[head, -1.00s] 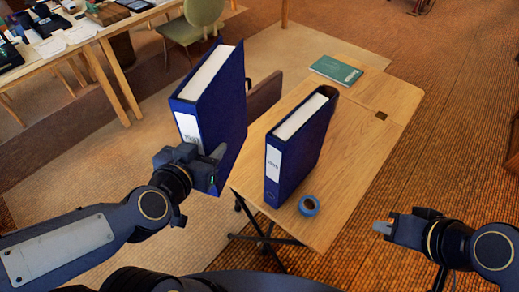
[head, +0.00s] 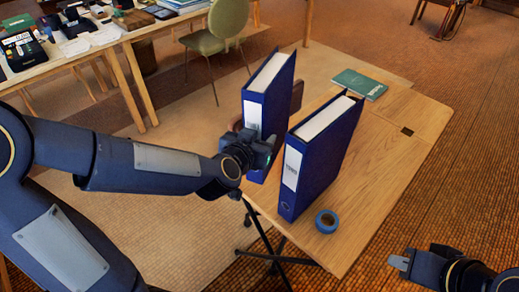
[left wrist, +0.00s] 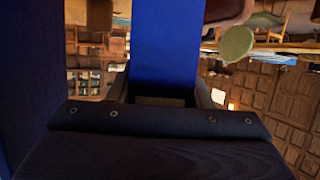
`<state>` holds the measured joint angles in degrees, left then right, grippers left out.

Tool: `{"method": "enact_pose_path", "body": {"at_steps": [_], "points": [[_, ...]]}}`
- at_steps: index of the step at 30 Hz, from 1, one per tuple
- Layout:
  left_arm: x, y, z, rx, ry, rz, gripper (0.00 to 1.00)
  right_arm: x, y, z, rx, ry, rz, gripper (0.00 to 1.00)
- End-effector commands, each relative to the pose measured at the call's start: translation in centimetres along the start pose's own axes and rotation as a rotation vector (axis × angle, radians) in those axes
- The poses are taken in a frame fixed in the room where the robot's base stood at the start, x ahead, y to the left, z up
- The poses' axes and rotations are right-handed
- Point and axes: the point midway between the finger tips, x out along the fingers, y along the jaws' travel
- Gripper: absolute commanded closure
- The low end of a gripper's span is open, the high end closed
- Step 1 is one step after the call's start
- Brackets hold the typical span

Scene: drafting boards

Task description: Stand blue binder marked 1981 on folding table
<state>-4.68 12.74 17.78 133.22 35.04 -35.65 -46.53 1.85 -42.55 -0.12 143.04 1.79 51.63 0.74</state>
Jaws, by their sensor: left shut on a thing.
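My left gripper (head: 262,150) is shut on the spine of a blue binder (head: 283,95) and holds it upright at the left edge of the folding table (head: 395,140). The held binder also shows between the fingers in the left wrist view (left wrist: 166,45). Its white label is partly hidden by the gripper and I cannot read it. I cannot tell whether its bottom touches the tabletop. A second blue binder (head: 325,160) stands upright on the table, close to its right; its label is too small to read. My right gripper (head: 399,262) is off the table's near right side, holding nothing visible.
A roll of blue tape (head: 327,221) lies near the table's front edge. A teal book (head: 360,84) lies at the far end. A green chair (head: 228,25) and a cluttered desk (head: 110,45) stand behind at left.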

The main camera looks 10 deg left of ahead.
Motion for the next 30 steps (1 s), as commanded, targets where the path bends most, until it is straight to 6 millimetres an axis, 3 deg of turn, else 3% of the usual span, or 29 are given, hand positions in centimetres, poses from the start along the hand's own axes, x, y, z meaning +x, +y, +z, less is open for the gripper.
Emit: {"method": "enact_pose_path", "body": {"at_steps": [8,20,21,25,30], "points": [[1.7,0.1,3.0,0.000,0.002,0.000,0.97,1.4,0.6,0.7,0.000,0.000,0.000,1.00],[1.9,0.1,3.3,0.001,0.005,0.000,0.97,1.7,0.8,0.8,0.000,0.000,0.000,1.00],[1.8,0.1,3.4,0.000,0.000,0.000,0.49,1.5,0.7,0.8,0.000,0.000,0.000,1.00],[1.8,0.1,3.3,0.000,0.000,0.001,0.33,1.5,0.7,0.8,0.000,0.000,0.000,1.00],[1.8,0.1,3.3,0.000,0.000,0.001,0.33,1.5,0.7,0.8,0.000,0.000,0.000,1.00]]}}
